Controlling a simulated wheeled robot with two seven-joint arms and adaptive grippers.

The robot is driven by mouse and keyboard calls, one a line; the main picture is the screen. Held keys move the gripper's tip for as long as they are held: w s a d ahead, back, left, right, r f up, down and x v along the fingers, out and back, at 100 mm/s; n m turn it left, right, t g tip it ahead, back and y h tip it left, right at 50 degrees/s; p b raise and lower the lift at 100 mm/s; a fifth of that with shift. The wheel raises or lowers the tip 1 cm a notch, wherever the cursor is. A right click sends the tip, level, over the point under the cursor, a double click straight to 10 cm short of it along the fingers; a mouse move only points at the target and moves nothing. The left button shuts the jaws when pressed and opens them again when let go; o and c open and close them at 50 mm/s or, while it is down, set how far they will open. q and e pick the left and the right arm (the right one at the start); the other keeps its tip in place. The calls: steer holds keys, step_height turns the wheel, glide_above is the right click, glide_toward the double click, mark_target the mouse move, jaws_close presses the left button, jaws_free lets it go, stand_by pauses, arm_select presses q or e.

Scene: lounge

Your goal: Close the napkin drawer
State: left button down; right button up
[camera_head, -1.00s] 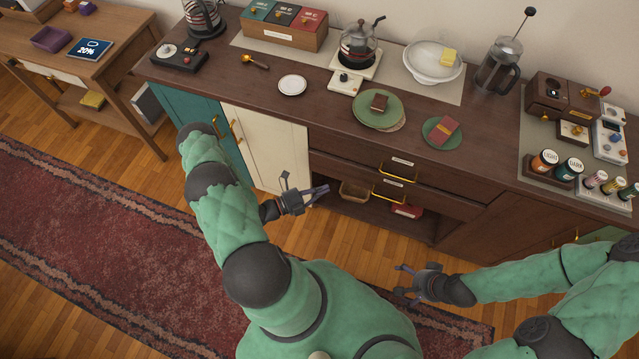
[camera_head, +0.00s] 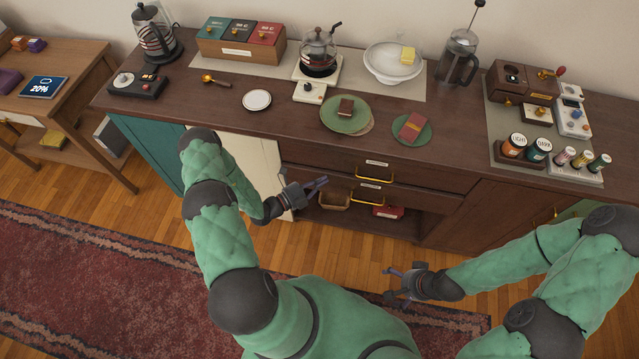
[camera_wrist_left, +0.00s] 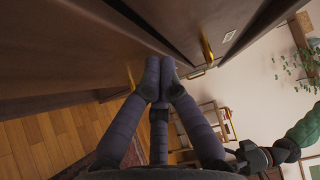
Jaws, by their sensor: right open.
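The dark wood cabinet has two stacked drawers with gold handles and white labels too small to read. The upper drawer (camera_head: 335,163) and lower drawer (camera_head: 322,181) are in the middle of the head view. The lower front seems to stand out a little; I cannot tell which is the napkin drawer. My left gripper (camera_head: 322,183) is just left of the lower handle (camera_head: 367,200), fingers pointing right. In the left wrist view its fingertips (camera_wrist_left: 160,65) are together with nothing visible between them, near the drawer fronts. My right gripper (camera_head: 390,284) is open and empty over the floor.
An open shelf below the drawers holds a basket (camera_head: 334,201) and a red box (camera_head: 387,212). The countertop (camera_head: 215,104) carries plates, a coffee pot, a bowl and a press. A side table (camera_head: 75,85) stands at the left.

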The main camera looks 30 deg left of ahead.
arm_select(q)
steer(key=shift+w, duration=0.1)
steer(key=shift+w+a+b, duration=0.15)
steer(key=shift+w+b, duration=0.05)
steer(key=shift+w, duration=0.35)
steer(key=shift+w+a+b, duration=0.15)
steer(key=shift+w, duration=0.35)
steer(key=shift+s, duration=0.1)
